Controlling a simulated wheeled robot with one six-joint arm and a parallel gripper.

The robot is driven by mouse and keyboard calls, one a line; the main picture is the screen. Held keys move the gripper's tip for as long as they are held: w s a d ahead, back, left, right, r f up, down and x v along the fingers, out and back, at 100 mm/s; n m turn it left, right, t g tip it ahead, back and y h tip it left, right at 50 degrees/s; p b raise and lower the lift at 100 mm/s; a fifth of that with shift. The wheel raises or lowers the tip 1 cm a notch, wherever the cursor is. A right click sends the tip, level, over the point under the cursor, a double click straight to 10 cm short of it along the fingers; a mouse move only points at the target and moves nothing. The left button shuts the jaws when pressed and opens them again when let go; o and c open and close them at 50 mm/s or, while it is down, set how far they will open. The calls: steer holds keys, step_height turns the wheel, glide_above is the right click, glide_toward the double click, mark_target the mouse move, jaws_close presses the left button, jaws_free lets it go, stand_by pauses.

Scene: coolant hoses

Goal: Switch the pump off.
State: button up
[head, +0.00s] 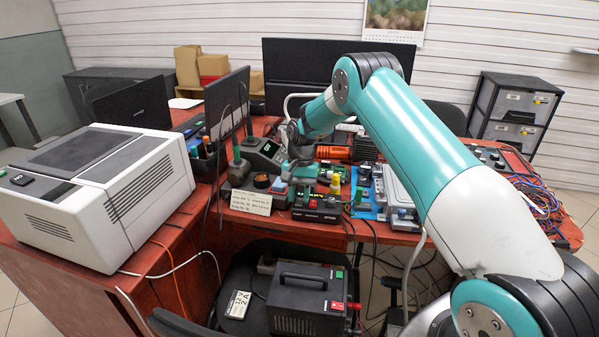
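My gripper (292,172) hangs over the front of the red bench, below my teal and white arm. Its fingers are small and mixed in with the clutter, so I cannot tell if they are open. Close by at the bench's front edge is a dark unit with a green display and a red switch (316,204). A black box with a top handle (305,293) rests on the chair below, with a red switch and a green button on its right. No readable label shows which unit is the pump, and its switch position cannot be made out.
A paper note (251,202) stands at the bench's front edge. A soldering station (264,153) and monitor (228,103) stand behind it. A large white printer-like machine (95,195) fills the left. Colored cables (538,200) lie at right. Cables hang between bench and chair.

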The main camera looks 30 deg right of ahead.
steer(key=p+v, duration=0.3)
steer(key=v, duration=1.3)
steer(key=shift+r+p, duration=0.3)
steer(key=shift+d, duration=0.1)
steer(key=s+a+r+n+t+y, duration=0.1)
steer(key=s+a+r+n, duration=0.7)
steer(key=s+a+r, duration=0.75)
steer(key=s+a+f+n, duration=0.1)
steer(key=s+a+n, duration=0.2)
steer(key=s, duration=0.9)
steer(key=s+a+f+n+t+y, duration=0.1)
steer(key=s+a+n, duration=0.3)
steer(key=s, duration=0.8)
steer(key=shift+s+f, duration=0.15)
steer(key=shift+f, duration=0.35)
